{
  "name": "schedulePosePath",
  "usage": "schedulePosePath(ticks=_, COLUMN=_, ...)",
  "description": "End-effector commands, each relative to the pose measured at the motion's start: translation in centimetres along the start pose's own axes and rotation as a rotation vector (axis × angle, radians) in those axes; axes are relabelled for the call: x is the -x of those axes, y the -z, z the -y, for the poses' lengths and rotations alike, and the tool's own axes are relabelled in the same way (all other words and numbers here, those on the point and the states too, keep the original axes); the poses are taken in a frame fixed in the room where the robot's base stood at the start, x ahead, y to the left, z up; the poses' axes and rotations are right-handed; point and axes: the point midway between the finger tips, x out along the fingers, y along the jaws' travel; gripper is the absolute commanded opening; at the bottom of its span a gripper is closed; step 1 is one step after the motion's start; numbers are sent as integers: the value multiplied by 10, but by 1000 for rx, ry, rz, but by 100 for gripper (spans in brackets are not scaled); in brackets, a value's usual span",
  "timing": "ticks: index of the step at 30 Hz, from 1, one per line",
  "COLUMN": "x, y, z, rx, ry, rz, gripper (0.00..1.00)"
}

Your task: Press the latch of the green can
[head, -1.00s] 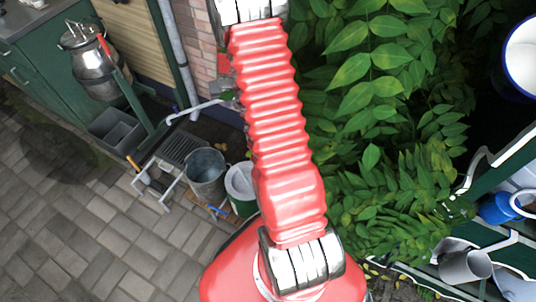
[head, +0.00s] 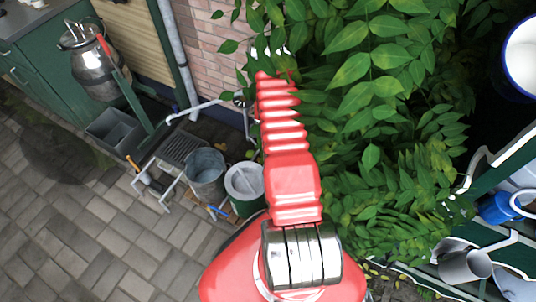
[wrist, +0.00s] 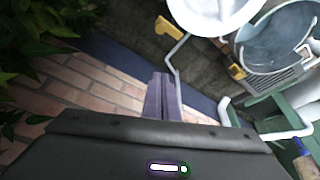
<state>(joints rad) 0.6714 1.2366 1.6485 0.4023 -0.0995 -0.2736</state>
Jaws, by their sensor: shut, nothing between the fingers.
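The green can (head: 249,208) stands on the ground left of my arm in the head view, with a pale round lid on a green body. In the wrist view a white round rim (wrist: 212,14), which looks like this can, is cut off by the top edge. A yellow tab (wrist: 168,30) sticks out beside it; I cannot tell if it is the latch. My gripper (wrist: 162,88) is shut and empty, below and apart from the white rim in the wrist view. In the head view my gripper is hidden behind my arm and leaves.
A grey metal bucket (head: 206,172) stands left of the can. Dense green leaves (head: 370,90) hang around my arm. A brick wall (head: 222,50) and a grey pipe (head: 178,60) are behind. A steel churn (head: 86,62) is at upper left. Paving (head: 80,230) lies open at left.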

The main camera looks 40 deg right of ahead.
Motion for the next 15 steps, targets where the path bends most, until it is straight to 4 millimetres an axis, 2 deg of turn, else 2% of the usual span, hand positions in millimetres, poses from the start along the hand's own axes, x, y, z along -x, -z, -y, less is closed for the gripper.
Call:
schedulePosePath(ticks=4, x=-13, y=-8, z=-8, rx=-10, ry=-10, rz=2, gripper=0)
schedulePosePath(ticks=15, x=-14, y=-9, z=-9, rx=-11, ry=-11, rz=2, gripper=0)
